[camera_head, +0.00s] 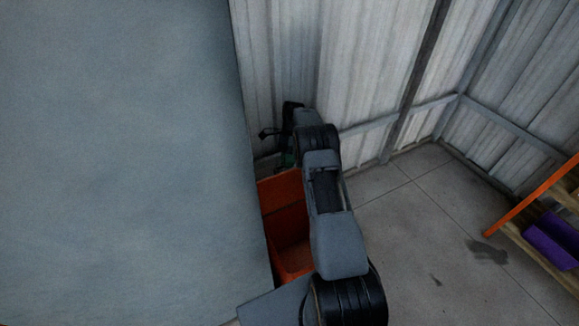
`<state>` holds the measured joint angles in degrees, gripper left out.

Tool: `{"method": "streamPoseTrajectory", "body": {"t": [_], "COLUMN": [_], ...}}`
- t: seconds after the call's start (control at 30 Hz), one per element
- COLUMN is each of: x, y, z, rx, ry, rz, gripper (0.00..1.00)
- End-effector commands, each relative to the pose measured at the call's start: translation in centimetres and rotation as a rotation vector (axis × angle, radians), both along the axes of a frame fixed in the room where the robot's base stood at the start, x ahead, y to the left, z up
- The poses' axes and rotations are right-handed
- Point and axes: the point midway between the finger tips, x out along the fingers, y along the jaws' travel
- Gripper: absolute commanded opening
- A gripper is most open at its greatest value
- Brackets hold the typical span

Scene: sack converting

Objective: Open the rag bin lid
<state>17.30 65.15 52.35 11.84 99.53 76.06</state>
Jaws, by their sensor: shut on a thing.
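The orange rag bin (289,257) stands on the floor behind my arm, partly hidden by it and by the large grey surface on the left. Its open inside shows, with an orange panel (284,203) rising at the back; I cannot tell whether this is the raised lid or the back wall. My gripper (284,140) is a small dark shape at the far end of my arm, beyond and above the bin by the wall. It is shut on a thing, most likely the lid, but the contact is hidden.
A large grey surface (120,160) fills the left side. Corrugated metal walls (370,60) meet in a corner at the back right. A shelf with an orange upright (535,195) and a purple bin (553,240) stands at right. The concrete floor (420,230) between is clear, with a dark stain.

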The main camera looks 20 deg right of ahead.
Motion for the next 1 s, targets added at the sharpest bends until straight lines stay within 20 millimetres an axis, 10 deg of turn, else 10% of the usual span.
{"method": "streamPoseTrajectory", "body": {"t": [0.97,1.0], "x": [1.3,1.3], "y": [0.1,0.1], "z": [-1.2,-1.2], "rx": [-0.001,-0.001], "ry": [0.088,0.088], "rz": [-0.001,-0.001], "gripper": [0.0,0.24]}}
